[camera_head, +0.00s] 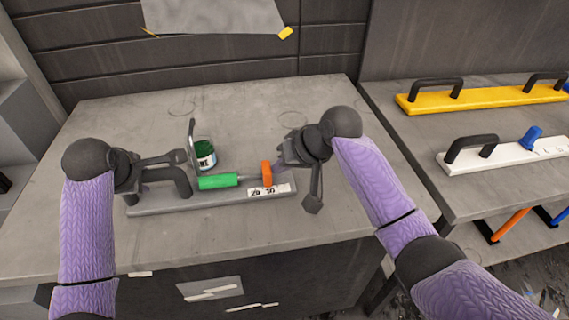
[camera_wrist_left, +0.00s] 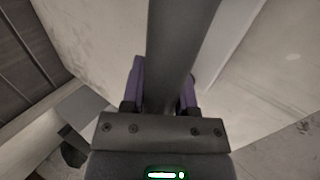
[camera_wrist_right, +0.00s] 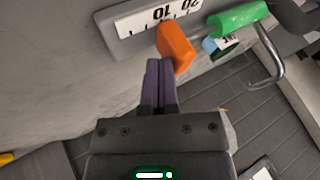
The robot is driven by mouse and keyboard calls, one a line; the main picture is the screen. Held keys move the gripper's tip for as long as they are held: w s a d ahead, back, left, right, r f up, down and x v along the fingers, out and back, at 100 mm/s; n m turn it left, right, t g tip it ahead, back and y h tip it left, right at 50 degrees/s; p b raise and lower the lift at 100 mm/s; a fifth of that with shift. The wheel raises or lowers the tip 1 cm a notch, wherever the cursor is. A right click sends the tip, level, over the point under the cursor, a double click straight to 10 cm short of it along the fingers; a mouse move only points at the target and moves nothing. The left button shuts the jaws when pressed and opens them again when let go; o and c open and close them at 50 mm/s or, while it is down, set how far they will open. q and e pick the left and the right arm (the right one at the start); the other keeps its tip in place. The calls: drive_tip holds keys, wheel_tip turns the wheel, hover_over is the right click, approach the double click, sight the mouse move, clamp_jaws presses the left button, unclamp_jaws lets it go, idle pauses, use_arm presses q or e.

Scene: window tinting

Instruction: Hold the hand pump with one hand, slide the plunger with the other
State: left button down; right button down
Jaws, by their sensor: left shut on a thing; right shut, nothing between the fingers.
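The hand pump has a grey base (camera_head: 215,201) on the workbench, with a dark arched handle (camera_head: 180,180) at its left end, a green cylinder (camera_head: 218,182) and an orange plunger end (camera_head: 267,173). My left gripper (camera_head: 170,165) is shut on the dark handle; the left wrist view shows the dark bar (camera_wrist_left: 178,50) between its purple fingers. My right gripper (camera_head: 279,166) is shut and empty at the right of the orange end. In the right wrist view its closed fingertips (camera_wrist_right: 160,64) are right beside the orange end (camera_wrist_right: 175,47); whether they touch is unclear.
A jar with green contents (camera_head: 205,157) stands close behind the pump. A bent metal piece (camera_head: 192,135) rises beside it. A side table at right holds a yellow tool (camera_head: 480,99) and a white tool (camera_head: 510,153) with dark handles. The bench's back is clear.

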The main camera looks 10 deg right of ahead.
sight(263, 169)
drive_tip(key=shift+a, duration=1.7)
drive_tip(key=d, duration=0.4)
drive_tip(key=shift+d, duration=0.1)
use_arm(q)
unclamp_jaws()
use_arm(e)
drive_tip(key=v, duration=1)
use_arm(q)
drive_tip(key=shift+v, duration=3)
